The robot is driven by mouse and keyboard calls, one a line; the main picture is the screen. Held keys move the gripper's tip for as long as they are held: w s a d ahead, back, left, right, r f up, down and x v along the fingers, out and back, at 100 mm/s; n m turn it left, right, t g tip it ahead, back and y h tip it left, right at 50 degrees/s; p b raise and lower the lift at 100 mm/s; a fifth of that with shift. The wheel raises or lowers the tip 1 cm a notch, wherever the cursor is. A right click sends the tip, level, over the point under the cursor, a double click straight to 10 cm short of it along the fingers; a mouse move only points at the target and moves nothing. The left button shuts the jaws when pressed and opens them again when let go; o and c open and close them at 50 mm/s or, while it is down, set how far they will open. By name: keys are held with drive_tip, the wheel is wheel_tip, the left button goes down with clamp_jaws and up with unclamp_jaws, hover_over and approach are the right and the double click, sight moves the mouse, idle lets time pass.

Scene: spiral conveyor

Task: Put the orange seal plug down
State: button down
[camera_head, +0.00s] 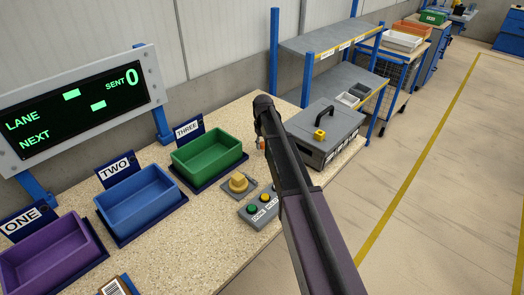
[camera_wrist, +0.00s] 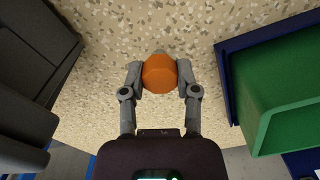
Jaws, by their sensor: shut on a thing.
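The orange seal plug (camera_wrist: 160,71) is in the wrist view, between the two fingertips of my gripper (camera_wrist: 159,78). The fingers touch it from both sides, and nothing else is held. The speckled worktop lies beneath it; I cannot tell whether the plug touches the worktop. In the head view only a small orange bit of the plug (camera_head: 262,144) shows beside my arm, which hides most of my gripper. It is over the bench between the green bin (camera_head: 238,163) and the grey case (camera_head: 312,160).
Blue bin (camera_head: 125,232) and purple bin (camera_head: 82,262) stand left of the green one, labelled TWO and ONE. A yellow button (camera_head: 238,182) and a button box (camera_head: 258,212) sit near the front edge. Bare worktop (camera_head: 190,230) shows in front of the bins.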

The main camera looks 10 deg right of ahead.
sight(263, 144)
drive_tip(key=shift+f+b, duration=0.45)
drive_tip(key=shift+f, duration=0.3)
drive_tip(key=shift+f, duration=0.2)
drive_tip(key=shift+c, duration=1.8)
unclamp_jaws()
drive_tip(key=shift+r, duration=0.2)
wheel_tip(263, 144, up, 12)
drive_tip(key=p, duration=1.2)
drive_tip(key=s+m, duration=0.2)
drive_tip(key=s, duration=2.7)
drive_tip(key=shift+a+m, duration=0.2)
drive_tip(key=shift+m, duration=0.1)
